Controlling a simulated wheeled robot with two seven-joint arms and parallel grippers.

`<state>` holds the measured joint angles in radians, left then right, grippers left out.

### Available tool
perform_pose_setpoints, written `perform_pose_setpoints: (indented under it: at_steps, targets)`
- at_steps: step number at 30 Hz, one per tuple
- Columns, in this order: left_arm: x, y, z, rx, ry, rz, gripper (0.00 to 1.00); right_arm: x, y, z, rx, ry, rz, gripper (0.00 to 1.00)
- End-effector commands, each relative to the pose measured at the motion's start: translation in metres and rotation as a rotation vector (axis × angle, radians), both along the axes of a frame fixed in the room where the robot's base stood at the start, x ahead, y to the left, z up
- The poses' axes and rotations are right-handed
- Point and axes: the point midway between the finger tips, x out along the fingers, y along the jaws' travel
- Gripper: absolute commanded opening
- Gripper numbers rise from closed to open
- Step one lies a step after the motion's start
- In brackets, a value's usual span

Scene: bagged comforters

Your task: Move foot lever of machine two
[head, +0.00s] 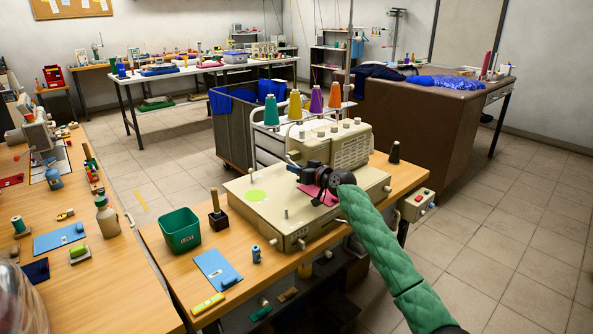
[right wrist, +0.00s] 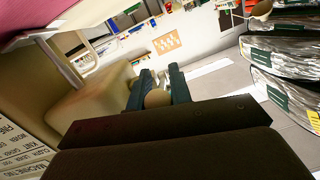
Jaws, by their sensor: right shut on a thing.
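A beige sewing machine (head: 345,148) with thread cones stands on the wooden table in the middle. Pink cloth (head: 322,193) lies on its bed beneath my right gripper (head: 298,170). The green-sleeved right arm reaches in from the lower right, and the gripper is at the machine's head end. In the right wrist view the gripper fingers (right wrist: 158,84) are shut on a small pale rounded part (right wrist: 157,98), which appears to be the foot lever. Its rest is hidden by the fingers. My left gripper is out of view.
A control box (head: 415,204) is at the table's right edge. The floor at right is clear.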

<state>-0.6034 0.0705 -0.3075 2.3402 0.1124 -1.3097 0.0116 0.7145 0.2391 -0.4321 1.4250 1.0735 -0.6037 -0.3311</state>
Motion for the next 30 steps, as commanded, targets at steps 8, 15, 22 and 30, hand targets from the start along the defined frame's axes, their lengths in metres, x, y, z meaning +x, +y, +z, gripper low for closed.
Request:
perform_pose_setpoints:
  at_steps: [8, 15, 22, 30]
  targets:
    - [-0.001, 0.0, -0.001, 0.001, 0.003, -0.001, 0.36, 0.0, 0.0, -0.003, -0.001, 0.004, -0.001, 0.34]
    - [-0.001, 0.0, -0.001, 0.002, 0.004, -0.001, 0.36, 0.0, 0.0, -0.002, -0.001, 0.002, 0.0, 0.41]
    - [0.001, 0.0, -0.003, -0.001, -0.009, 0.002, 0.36, -0.008, -0.009, -0.002, -0.002, 0.0, -0.002, 0.41]
    - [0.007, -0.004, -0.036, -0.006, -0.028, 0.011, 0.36, -0.039, -0.036, 0.002, -0.002, 0.001, -0.001, 0.41]
